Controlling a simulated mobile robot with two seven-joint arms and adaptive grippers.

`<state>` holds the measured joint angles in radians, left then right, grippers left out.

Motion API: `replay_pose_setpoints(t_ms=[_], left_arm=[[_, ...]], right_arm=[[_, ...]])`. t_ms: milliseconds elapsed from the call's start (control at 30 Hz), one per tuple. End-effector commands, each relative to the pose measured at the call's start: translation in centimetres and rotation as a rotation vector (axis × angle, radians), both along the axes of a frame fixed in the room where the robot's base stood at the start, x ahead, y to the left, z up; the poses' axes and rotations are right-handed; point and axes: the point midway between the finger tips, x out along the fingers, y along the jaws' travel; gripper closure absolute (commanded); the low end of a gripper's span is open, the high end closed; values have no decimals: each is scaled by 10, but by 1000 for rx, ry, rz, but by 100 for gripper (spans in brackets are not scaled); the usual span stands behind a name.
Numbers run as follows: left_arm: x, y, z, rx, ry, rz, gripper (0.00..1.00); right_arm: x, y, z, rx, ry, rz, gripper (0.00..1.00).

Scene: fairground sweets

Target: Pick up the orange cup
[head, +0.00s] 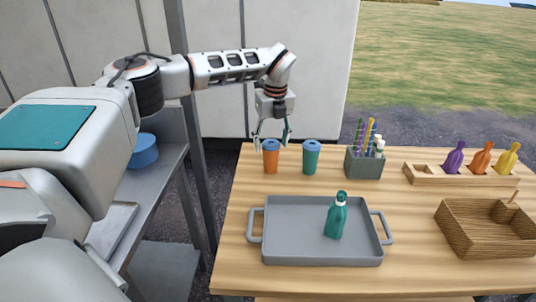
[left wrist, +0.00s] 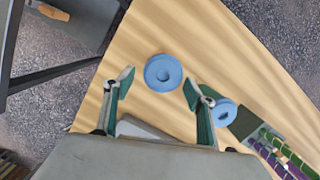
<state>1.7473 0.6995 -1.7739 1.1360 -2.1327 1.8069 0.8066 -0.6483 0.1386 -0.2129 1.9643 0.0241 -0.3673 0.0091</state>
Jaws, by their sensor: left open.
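The orange cup (head: 271,160) with a blue lid stands upright at the back left of the wooden table. Its round blue lid (left wrist: 163,73) shows in the left wrist view, near the line between the fingertips. My left gripper (head: 272,138) is open and points down over the orange cup, with its fingertips around the height of the lid. I cannot tell whether they touch it. A teal cup (head: 311,159) with a blue lid stands just to the right; its lid (left wrist: 222,112) lies beside the right finger in the wrist view. My right gripper is not in view.
A grey tray (head: 285,257) with a teal bottle (head: 336,216) lies in front of the cups. A holder (head: 364,165) with coloured sticks, a wooden bottle rack (head: 430,180) and a woven basket (head: 485,236) stand to the right. A blue bowl (head: 142,152) sits on the side shelf.

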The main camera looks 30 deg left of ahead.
Motion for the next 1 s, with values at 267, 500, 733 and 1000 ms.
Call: replay_pose_setpoints(t_ms=[267,500,733,1000], left_arm=[[2,4,-23,2,4,1,44],[7,8,-42,1,3,1,44],[13,13,-73,0,2,0,44],[14,14,-75,0,0,0,47]], right_arm=[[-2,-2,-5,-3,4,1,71],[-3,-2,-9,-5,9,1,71],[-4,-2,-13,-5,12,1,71],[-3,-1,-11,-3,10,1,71]])
